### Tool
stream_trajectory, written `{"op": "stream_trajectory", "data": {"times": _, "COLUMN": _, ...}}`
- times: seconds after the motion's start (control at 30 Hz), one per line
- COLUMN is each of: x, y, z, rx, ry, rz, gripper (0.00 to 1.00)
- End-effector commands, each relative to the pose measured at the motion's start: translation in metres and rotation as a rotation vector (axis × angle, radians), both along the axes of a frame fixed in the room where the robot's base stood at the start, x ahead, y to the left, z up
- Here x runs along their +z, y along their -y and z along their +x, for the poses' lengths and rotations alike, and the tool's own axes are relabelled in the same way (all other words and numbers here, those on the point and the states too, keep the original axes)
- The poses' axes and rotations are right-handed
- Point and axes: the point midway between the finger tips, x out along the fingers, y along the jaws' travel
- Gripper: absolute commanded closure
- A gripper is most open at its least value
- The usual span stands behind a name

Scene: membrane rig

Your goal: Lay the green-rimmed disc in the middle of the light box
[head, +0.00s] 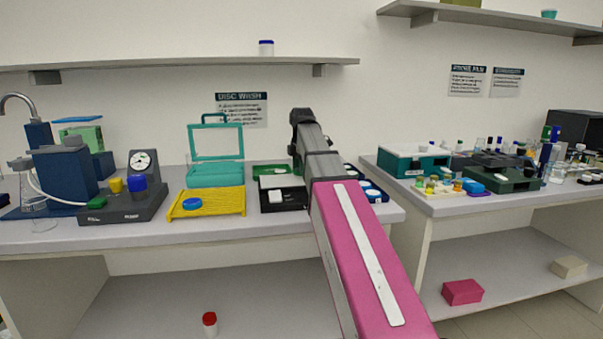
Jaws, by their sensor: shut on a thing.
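My gripper (293,153) hangs at the far end of my arm, above the back of the left bench and close to a green tray with a pale round piece in it (272,170). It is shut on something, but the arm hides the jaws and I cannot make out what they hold. I cannot clearly pick out the green-rimmed disc. A low black box with a white block on top (284,196) is just in front of the green tray; I cannot tell whether it is the light box.
A yellow rack (207,203) with a blue disc, a teal case with raised lid (215,175) and a dark gauge stand (135,199) are to the left. A blue tray of round dishes (373,190) is right of my arm. A shelf (180,62) runs above.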

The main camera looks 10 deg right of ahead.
Motion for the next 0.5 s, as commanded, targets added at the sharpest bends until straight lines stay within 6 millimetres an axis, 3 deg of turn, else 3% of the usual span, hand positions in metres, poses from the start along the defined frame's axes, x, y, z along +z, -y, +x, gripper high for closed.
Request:
{"op": "stream_trajectory", "data": {"times": 0.13, "x": -0.018, "y": 0.0, "z": -0.001, "rx": 0.0, "ry": -0.001, "rz": 0.0, "gripper": 0.61}}
{"op": "stream_trajectory", "data": {"times": 0.5, "x": -0.02, "y": 0.0, "z": 0.0, "rx": 0.0, "ry": 0.0, "rz": 0.0, "gripper": 0.61}}
